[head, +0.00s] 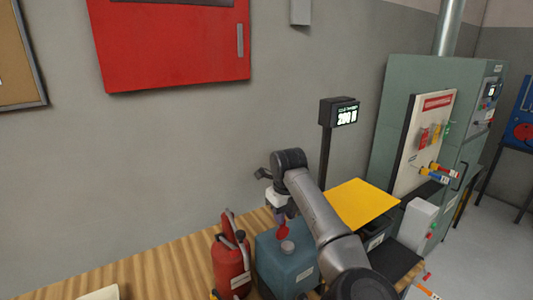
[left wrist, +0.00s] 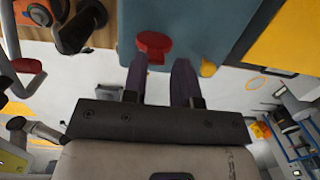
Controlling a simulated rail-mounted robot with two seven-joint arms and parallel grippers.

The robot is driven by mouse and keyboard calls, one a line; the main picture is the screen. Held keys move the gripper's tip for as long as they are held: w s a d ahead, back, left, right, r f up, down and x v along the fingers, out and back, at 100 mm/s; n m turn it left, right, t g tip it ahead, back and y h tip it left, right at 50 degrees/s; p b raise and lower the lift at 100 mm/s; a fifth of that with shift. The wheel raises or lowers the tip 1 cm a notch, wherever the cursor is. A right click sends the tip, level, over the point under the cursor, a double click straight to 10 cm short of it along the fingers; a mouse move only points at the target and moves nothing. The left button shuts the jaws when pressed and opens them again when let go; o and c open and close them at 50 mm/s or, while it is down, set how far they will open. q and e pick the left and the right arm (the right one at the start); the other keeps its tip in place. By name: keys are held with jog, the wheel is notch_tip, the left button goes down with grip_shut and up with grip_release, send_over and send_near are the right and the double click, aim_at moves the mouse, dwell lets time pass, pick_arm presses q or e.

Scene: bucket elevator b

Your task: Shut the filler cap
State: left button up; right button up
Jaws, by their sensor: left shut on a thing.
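The red filler cap (head: 283,231) stands tilted up beside the round grey filler neck (head: 288,247) on top of a blue-grey tank (head: 280,272). In the left wrist view the cap (left wrist: 153,43) shows as a red disc with a tab against the blue tank (left wrist: 195,25). My left gripper (head: 280,220) is above the tank. Its purple fingers (left wrist: 159,70) are at the cap's tab, shut on it with a gap between them. The filler neck is not clear in the left wrist view. My right gripper is not in view.
A red fire extinguisher (head: 231,265) stands close to the tank's left. A yellow panel (head: 361,204) lies to the right, below a display on a post (head: 340,113). A green cabinet (head: 430,130) stands farther right. The wooden bench (head: 170,272) is mostly clear on the left.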

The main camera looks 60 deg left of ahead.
aim_at(284, 230)
pick_arm(q)
jog(key=h+p, duration=0.1)
jog(key=p, duration=0.1)
jog(key=a+f+h+p, duration=0.1)
jog(key=h+p, duration=0.1)
jog(key=a+h+p, duration=0.1)
jog(key=h+p, duration=0.1)
jog(key=shift+s+f, duration=0.1)
jog(key=shift+f, duration=0.3)
jog(key=shift+a+h, duration=0.25)
jog(key=shift+h, duration=0.05)
jog(key=a+r+y, duration=0.1)
jog(key=a+r, duration=0.5)
jog(key=r, duration=0.5)
jog(key=shift+s+a+r+y, duration=0.15)
jog(key=shift+s+y, duration=0.1)
jog(key=shift+y, duration=0.05)
